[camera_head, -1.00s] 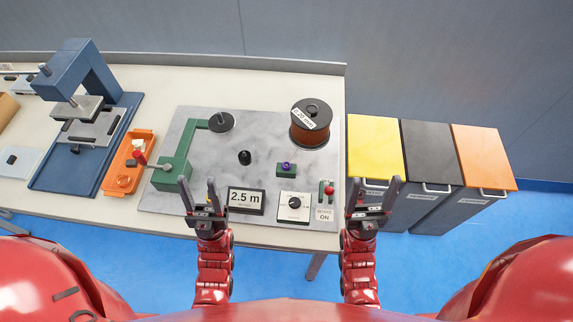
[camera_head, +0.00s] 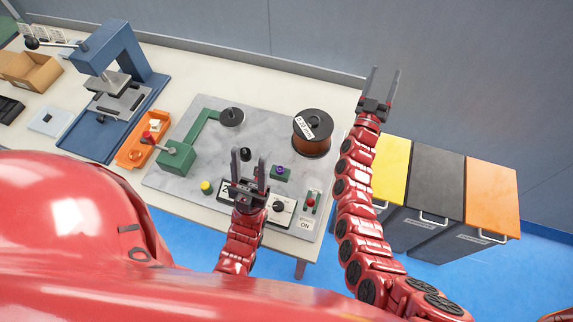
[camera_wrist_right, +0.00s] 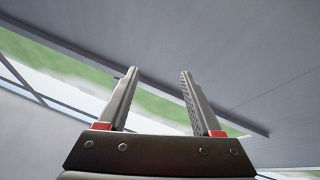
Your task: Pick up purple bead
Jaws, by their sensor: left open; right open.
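The purple bead (camera_head: 280,170) sits on a small green block (camera_head: 284,177) on the grey plate of the coil winder (camera_head: 185,185). My left gripper (camera_head: 249,169) is open and empty, above the front of the plate, to the left of the bead and apart from it. My right gripper (camera_head: 382,84) is open and empty, raised high at the right, beyond the table's right end.
A copper wire spool (camera_head: 311,134) stands at the plate's back right. A blue press (camera_head: 115,75) and an orange tray (camera_head: 133,152) are at the left. Yellow (camera_head: 391,165), black (camera_head: 436,175) and orange (camera_head: 491,190) bins stand right of the table. My left gripper partly covers the length display.

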